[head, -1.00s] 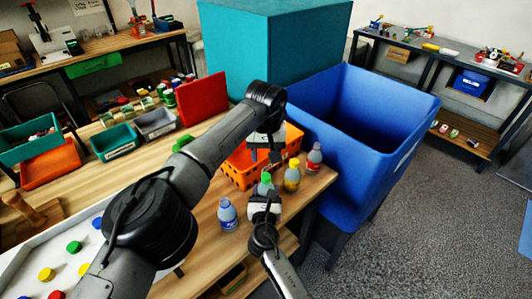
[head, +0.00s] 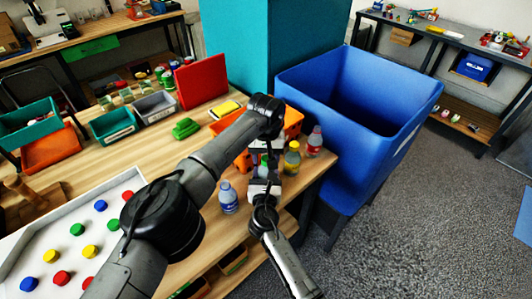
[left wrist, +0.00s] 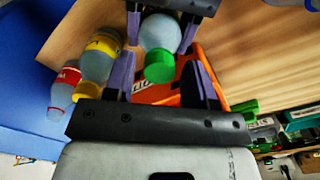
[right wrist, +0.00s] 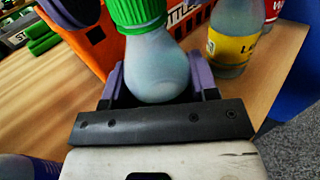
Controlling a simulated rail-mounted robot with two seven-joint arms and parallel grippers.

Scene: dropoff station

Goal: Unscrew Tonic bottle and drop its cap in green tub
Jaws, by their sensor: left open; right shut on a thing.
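The green-capped bottle (right wrist: 158,65) stands upright, its label not readable. My right gripper (right wrist: 160,85) is shut on its body. Its green cap (left wrist: 160,68) is still on the bottle. My left gripper (left wrist: 163,85) is open above, its fingers on either side of the cap with gaps visible. In the head view, the left gripper (head: 264,148) hangs over the right gripper (head: 262,182), largely hiding the bottle. Two green-teal tubs stand on the left of the table: a small one (head: 114,125) and a larger one (head: 28,120); I cannot tell which is meant.
An orange crate (left wrist: 190,62) is just behind. A white tray (head: 130,182) holds several loose caps. A large blue bin (head: 345,165) stands right of the table.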

